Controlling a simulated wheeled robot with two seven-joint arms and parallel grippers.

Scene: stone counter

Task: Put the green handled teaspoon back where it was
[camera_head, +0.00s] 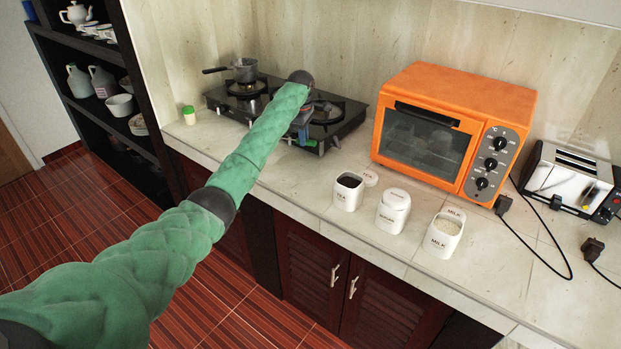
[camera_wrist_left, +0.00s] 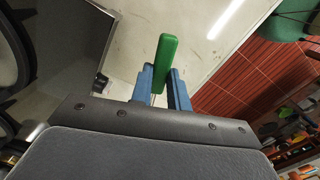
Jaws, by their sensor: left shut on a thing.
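The green handled teaspoon shows in the left wrist view as a green handle (camera_wrist_left: 165,55) standing up between two blue fingers. My left gripper (camera_wrist_left: 162,80) is shut on it. The spoon's bowl end is hidden behind the gripper body. In the head view my left arm reaches across to the stove, and the left gripper (camera_head: 304,131) is at the stove's front right edge. My right gripper is in neither view.
The black gas stove (camera_head: 335,131) carries a saucepan (camera_head: 244,71). A green-lidded jar (camera_head: 189,115) stands left of it. An open dark-filled canister (camera_head: 347,193), a sugar canister (camera_head: 392,212) and a milk canister (camera_head: 442,237) stand before the orange oven (camera_head: 455,100). A toaster (camera_head: 565,175) is at right.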

